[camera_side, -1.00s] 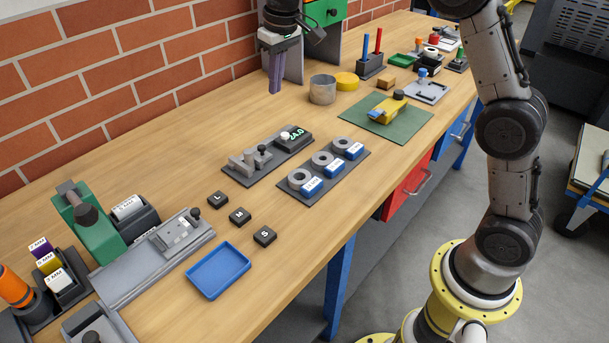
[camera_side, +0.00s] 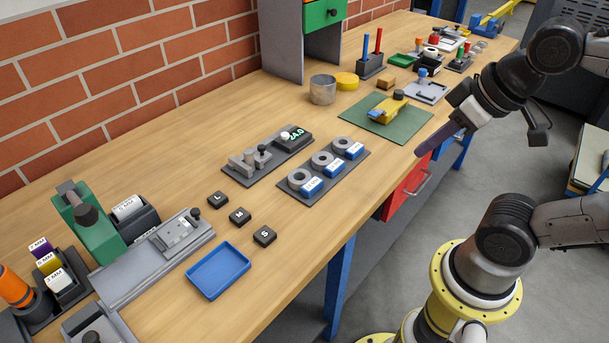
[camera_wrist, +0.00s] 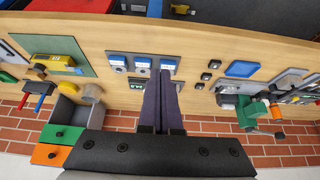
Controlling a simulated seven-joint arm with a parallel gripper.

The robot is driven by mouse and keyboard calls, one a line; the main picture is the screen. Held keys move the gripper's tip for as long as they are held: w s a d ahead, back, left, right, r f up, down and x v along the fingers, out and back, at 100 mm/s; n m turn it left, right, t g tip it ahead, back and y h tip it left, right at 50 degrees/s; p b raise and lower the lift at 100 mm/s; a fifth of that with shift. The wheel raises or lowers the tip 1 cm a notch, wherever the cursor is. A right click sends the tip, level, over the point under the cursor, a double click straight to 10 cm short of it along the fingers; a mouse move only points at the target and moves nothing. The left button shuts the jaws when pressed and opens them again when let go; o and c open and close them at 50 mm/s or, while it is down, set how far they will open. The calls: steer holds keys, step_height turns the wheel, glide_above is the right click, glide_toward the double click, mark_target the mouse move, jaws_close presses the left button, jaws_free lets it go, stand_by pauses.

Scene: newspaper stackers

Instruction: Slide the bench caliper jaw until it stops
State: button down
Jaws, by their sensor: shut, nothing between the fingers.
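The bench caliper (camera_side: 283,162) is a grey plate in the middle of the bench, with a fixed jaw (camera_side: 240,166) at its left end. Its sliding jaw (camera_side: 258,160) carries a dark knob and stands close to the fixed jaw; I cannot tell whether they touch. A display (camera_side: 296,136) at its right end reads 24.0. My gripper (camera_side: 421,153) is shut and empty, off the caliper to the right, near the bench's front edge. In the wrist view, my gripper's dark fingers (camera_wrist: 165,74) hide much of the caliper; part of its display (camera_wrist: 137,85) shows.
Three grey rings with blue labels lie on a dark plate (camera_side: 288,196) in front of the caliper. Several black letter blocks (camera_side: 240,216) and a blue tray (camera_side: 219,270) are nearer the camera. A yellow tool (camera_side: 386,110) lies on a green mat (camera_side: 413,130).

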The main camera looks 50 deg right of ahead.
steer(key=shift+s+f, duration=0.1)
steer(key=shift+f, duration=0.6)
stand_by(0.7)
